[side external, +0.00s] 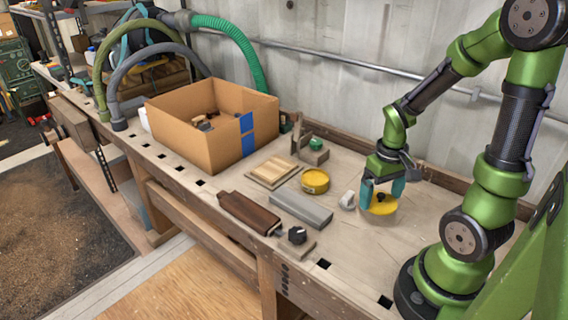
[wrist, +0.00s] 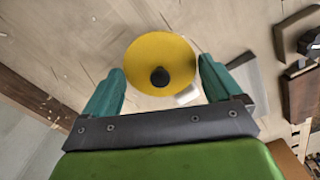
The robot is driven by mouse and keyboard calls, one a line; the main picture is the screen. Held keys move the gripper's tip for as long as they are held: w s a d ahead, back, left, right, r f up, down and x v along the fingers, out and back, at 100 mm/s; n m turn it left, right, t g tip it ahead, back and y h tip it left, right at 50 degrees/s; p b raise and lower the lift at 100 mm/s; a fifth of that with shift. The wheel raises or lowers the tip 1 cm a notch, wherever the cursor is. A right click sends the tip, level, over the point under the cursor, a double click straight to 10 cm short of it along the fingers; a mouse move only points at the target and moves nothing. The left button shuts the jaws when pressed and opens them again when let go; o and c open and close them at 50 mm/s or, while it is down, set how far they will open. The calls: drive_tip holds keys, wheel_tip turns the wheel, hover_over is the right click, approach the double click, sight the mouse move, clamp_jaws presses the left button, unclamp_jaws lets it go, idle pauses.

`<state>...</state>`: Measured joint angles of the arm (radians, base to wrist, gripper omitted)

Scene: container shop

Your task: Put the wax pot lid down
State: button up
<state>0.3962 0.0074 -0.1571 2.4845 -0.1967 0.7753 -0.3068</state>
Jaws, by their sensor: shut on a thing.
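The wax pot lid is a round yellow disc with a black knob (side external: 384,209); it also shows in the wrist view (wrist: 150,55). My gripper (side external: 382,190) is above it at the right part of the bench, pointing down. In the wrist view the teal fingers (wrist: 160,80) stand on either side of the lid, shut on its rim. The lid is low over the bench top; I cannot tell whether it touches. A round yellow tin (side external: 315,181), which looks like the wax pot, stands on the bench to the left of the lid.
A small white-grey object (side external: 347,200) is close to the left of the lid. The bench (side external: 350,250) is bare in front of the lid.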

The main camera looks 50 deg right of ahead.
drive_tip(key=shift+s+d+f+n, duration=0.25)
drive_tip(key=shift+d+f+n, duration=0.05)
drive_tip(key=shift+d+f, duration=0.3)
hover_over(353, 184)
drive_tip(key=shift+f, duration=0.65)
drive_tip(key=shift+d+f, duration=0.1)
drive_tip(key=shift+f, duration=1.65)
drive_tip(key=shift+f, duration=0.15)
drive_tip(key=o, duration=0.7)
